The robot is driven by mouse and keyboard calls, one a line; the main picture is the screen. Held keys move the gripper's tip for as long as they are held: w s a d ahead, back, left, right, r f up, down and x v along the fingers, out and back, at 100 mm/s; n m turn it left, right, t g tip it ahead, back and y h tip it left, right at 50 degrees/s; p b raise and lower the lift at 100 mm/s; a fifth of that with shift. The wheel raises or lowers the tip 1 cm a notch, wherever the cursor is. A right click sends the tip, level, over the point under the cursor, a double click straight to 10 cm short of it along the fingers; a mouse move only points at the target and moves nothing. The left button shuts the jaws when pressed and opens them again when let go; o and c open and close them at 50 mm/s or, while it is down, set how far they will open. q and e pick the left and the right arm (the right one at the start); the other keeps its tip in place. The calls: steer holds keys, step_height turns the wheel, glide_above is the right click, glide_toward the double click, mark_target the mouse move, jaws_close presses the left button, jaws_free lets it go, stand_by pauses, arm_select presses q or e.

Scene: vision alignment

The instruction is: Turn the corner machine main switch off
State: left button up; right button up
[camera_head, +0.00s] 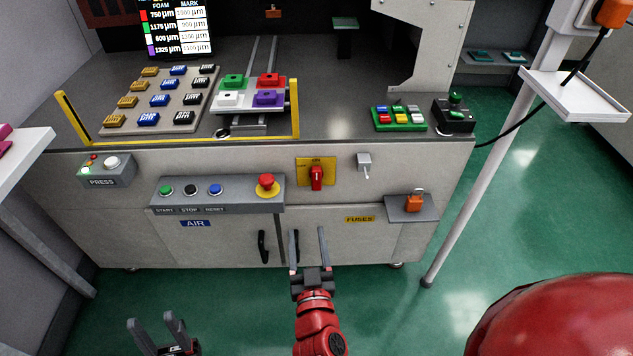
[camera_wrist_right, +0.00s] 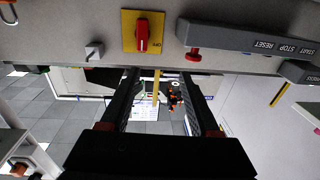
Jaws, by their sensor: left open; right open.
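The main switch is a red rotary handle (camera_head: 316,178) on a yellow plate (camera_head: 329,164) on the machine's front panel. Its handle stands upright; a mark above it seems to read ON. The handle also shows in the right wrist view (camera_wrist_right: 142,35), which is upside down, with OFF lettering beside it. My right gripper (camera_head: 309,244) is open and empty, below the switch in the head view and apart from it. Its two fingers also show in the right wrist view (camera_wrist_right: 159,80). My left gripper (camera_head: 157,329) is open and empty at the lower left.
A button box (camera_head: 218,191) with a red emergency stop (camera_head: 266,183) juts out left of the switch. A small toggle box (camera_head: 364,162) is to its right. An orange padlock (camera_head: 414,202) sits on a shelf further right. A white post (camera_head: 480,170) stands at the right.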

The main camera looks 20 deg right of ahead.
steer(key=d+m+h, duration=0.1)
steer(key=d, duration=0.2)
steer(key=p, duration=0.4)
glide_toward(317, 180)
steer(key=shift+g, duration=0.3)
steer(key=x, duration=0.9)
steer(key=shift+w+r, duration=0.25)
steer(key=shift+w, duration=0.05)
jaws_close()
